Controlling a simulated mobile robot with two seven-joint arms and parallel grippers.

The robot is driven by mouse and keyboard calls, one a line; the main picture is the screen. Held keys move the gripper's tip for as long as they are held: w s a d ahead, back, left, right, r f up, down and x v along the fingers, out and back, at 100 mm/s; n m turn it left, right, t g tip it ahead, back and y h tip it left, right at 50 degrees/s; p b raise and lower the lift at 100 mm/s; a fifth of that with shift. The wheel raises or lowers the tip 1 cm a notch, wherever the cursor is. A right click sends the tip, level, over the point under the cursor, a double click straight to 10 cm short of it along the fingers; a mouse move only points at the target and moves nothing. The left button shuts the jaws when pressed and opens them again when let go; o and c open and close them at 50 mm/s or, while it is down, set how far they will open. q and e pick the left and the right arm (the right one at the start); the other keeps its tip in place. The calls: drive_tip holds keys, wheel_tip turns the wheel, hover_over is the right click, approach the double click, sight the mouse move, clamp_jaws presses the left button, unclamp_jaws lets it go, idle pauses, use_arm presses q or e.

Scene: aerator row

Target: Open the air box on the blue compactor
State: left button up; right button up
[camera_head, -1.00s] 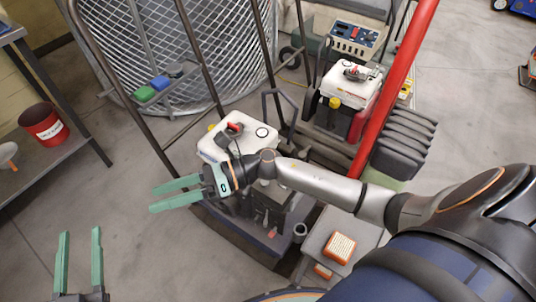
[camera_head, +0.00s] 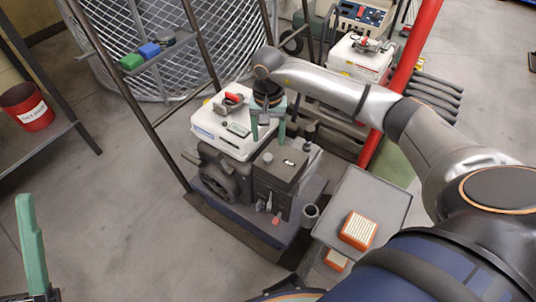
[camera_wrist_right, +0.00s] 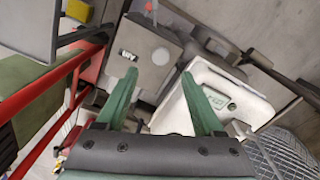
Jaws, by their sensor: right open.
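The blue compactor (camera_head: 262,228) stands mid-picture in the head view, with a dark blue base and an engine on top. Its air box is a dark grey box with a flat lid (camera_head: 283,163) and a small light fitting on top. In the right wrist view the grey lid (camera_wrist_right: 150,52) lies just beyond my fingertips. My right gripper (camera_head: 268,128) is open and empty, pointing down near the lid's back edge and the white tank; its two green fingers also show in the wrist view (camera_wrist_right: 158,74). My left gripper (camera_head: 32,235) is cut off at the lower left; one finger shows.
The white tank (camera_head: 222,128) with a red-and-black cap adjoins the box. A grey tray (camera_head: 375,195) holds an orange-framed filter (camera_head: 358,231). A red bar (camera_head: 401,85) and a second machine (camera_head: 358,62) stand behind. A red bucket (camera_head: 27,107) sits on the left bench.

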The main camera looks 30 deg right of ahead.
sight(268, 156)
wheel_tip(268, 156, down, 8)
drive_tip(key=shift+r+b, duration=0.1)
drive_tip(key=shift+b, duration=0.85)
drive_tip(key=shift+c, duration=0.2)
clamp_jaws()
idle(0.5)
